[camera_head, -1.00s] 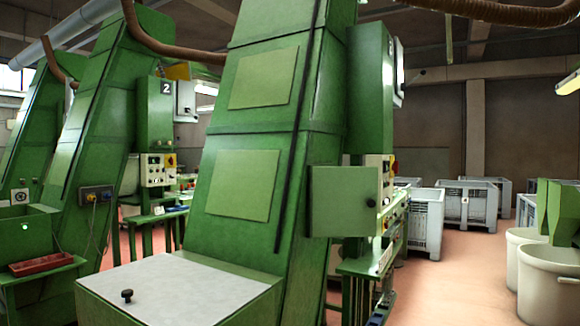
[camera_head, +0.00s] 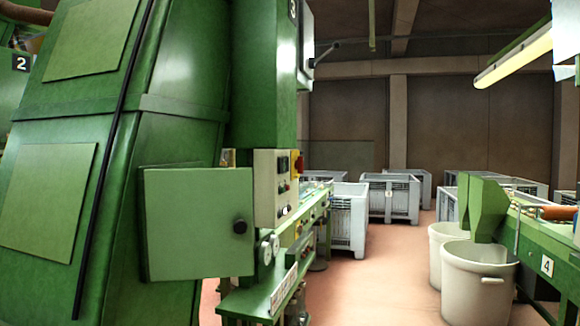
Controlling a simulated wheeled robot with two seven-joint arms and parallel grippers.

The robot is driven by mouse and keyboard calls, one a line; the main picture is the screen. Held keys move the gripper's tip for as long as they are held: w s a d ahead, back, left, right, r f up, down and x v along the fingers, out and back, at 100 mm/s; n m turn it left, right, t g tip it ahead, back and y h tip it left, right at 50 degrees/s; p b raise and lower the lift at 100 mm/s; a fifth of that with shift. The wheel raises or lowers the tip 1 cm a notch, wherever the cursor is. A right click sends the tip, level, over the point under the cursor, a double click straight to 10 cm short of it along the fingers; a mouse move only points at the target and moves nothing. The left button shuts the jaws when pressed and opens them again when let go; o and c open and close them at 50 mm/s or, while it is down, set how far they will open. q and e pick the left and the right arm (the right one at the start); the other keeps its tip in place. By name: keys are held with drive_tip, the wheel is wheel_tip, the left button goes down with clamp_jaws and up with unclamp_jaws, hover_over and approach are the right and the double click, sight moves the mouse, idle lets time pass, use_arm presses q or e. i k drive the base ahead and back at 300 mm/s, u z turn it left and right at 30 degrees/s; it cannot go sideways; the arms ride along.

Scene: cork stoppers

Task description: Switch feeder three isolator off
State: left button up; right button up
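A tall green feeder (camera_head: 172,75) fills the left of the head view, and a dark plate with a partly visible 3 (camera_head: 293,10) is on its upper cabinet. Below that cabinet is a cream control panel (camera_head: 271,190), seen at a steep angle, with small dark knobs and buttons. A red and yellow rotary switch (camera_head: 298,163) sits on the panel's right-hand face, seen nearly edge-on, so its position cannot be told. A green box with a black knob (camera_head: 240,226) stands out in front of the panel. Neither of my grippers is in view.
A green bench (camera_head: 275,292) runs below the panel. Grey crates (camera_head: 349,217) stand behind. White bins (camera_head: 478,280) and a green machine marked 4 (camera_head: 546,266) are at the right. Open reddish floor (camera_head: 385,280) lies between.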

sight(299, 164)
drive_tip(key=z, duration=0.9)
drive_tip(key=i, duration=1.7)
drive_tip(key=u, duration=0.25)
drive_tip(key=i, duration=1.4)
drive_tip(key=u, duration=0.85)
